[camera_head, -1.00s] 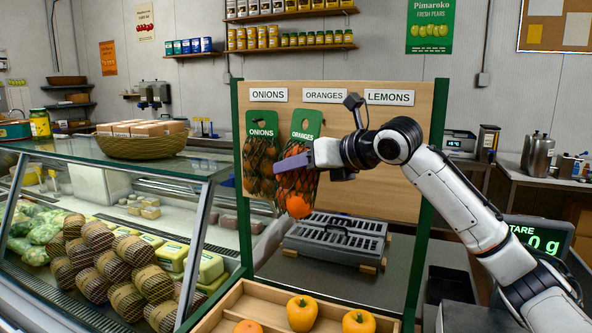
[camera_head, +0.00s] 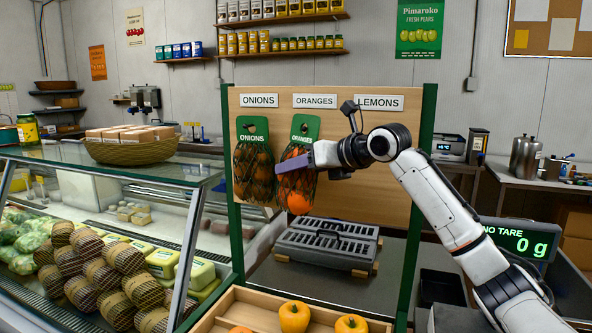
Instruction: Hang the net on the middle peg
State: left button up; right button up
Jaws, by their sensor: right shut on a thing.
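The net of oranges (camera_head: 298,200) has a green card header marked ORANGES and hangs nearly upright in front of the wooden board (camera_head: 378,165). Its header is below the ORANGES sign (camera_head: 315,101), slightly left of the sign's centre. My right gripper (camera_head: 292,162) comes in from the right and is shut on the net, its purple finger across the net's upper part. The middle peg is not visible behind the header, and I cannot tell whether the header's hole is on it. A net of onions (camera_head: 253,172) hangs beneath the ONIONS sign (camera_head: 258,100). My left gripper is out of view.
The LEMONS sign (camera_head: 379,102) has bare board below it, partly behind my right arm. A grey slotted device (camera_head: 327,245) stands below the net. A wooden crate (camera_head: 262,312) with orange peppers is in front. A glass counter (camera_head: 100,185) stands left, a scale display (camera_head: 517,242) right.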

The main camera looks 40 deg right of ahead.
jog(key=shift+w+d+f, duration=0.1)
jog(key=shift+w+d, duration=0.15)
jog(key=shift+d, duration=0.25)
jog(key=shift+w+d+f, duration=0.1)
jog(key=shift+w+d, duration=0.15)
jog(key=shift+d, duration=0.25)
jog(key=o, duration=1.4)
jog(key=shift+c, duration=0.2)
jog(key=o, duration=0.4)
jog(key=shift+a, duration=0.15)
jog(key=shift+c, duration=0.2)
